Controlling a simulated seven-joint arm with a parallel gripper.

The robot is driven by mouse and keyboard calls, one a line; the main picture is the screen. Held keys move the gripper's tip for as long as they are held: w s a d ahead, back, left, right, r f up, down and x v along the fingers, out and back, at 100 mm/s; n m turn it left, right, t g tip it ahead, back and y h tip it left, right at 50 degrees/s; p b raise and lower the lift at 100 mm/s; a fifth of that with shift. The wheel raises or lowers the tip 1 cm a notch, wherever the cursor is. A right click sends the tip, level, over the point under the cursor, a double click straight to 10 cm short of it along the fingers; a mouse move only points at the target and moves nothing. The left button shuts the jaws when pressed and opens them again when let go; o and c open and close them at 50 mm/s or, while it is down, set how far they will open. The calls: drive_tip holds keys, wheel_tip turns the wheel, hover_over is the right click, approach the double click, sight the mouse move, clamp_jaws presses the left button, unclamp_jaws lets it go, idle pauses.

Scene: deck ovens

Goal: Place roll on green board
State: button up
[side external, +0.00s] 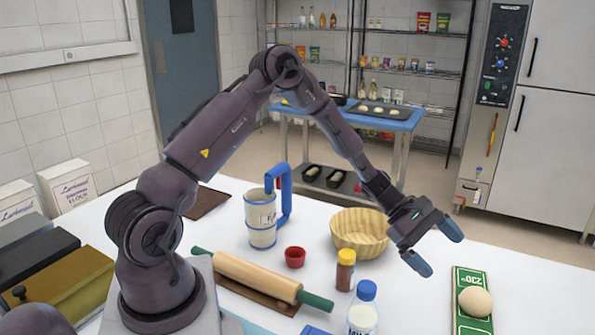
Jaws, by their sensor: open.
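A round, pale tan roll (475,301) rests on the green board (469,279) at the lower right of the side external view. The board is a narrow green strip with a white panel and markings at its far end. My gripper (434,253) is open and empty. In the picture it is left of and above the roll, apart from it, with its blue fingertips spread. Nothing is between the fingers.
White table (538,290) is clear right of the board.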

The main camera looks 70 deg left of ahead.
drive_tip(key=s+d+r+m+g+y, duration=0.2)
drive_tip(key=s+r+m, duration=0.4)
drive_tip(key=s+r, duration=0.1)
drive_tip(key=s+d+r+m+g+y, duration=0.1)
drive_tip(key=s+d+r+m+y, duration=0.15)
drive_tip(key=s+r+m, duration=0.45)
drive_tip(key=s+a+r+m+t+y, duration=0.1)
drive_tip(key=s+a+r+m+y, duration=0.1)
drive_tip(key=s, duration=0.5)
drive_tip(key=s+a+r+m+t+y, duration=0.1)
drive_tip(key=s+a+r+m+y, duration=0.1)
drive_tip(key=s, duration=0.6)
wheel_tip(320, 180, up, 3)
drive_tip(key=m+y, duration=0.1)
drive_tip(key=m, duration=0.1)
drive_tip(key=shift+a+m, duration=0.35)
drive_tip(key=shift+m, duration=0.05)
